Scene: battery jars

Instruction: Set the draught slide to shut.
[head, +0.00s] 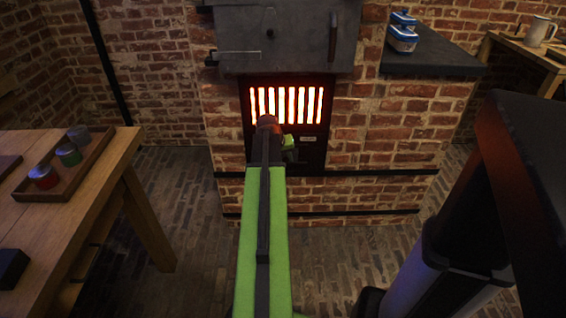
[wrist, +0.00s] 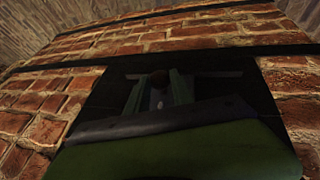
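The dark draught panel (head: 313,157) is below the glowing grate of the stove, with a small pale label (head: 307,139) on it. My gripper (head: 290,150) is at the left part of this panel and hides much of it. In the wrist view my gripper (wrist: 158,88) shows two greenish fingers with a gap between them, pointing at the dark panel (wrist: 232,85). A small brownish round knob (wrist: 158,76) shows between the fingertips. I cannot tell whether the fingers touch it. The slide's setting is too dark and too hidden to read.
The glowing grate (head: 288,104) is just above my gripper, under the grey stove front (head: 290,40). A wooden table (head: 60,235) with a tray of jars (head: 98,160) stands at the left. A dark shelf (head: 440,58) is at the right. The brick floor between is clear.

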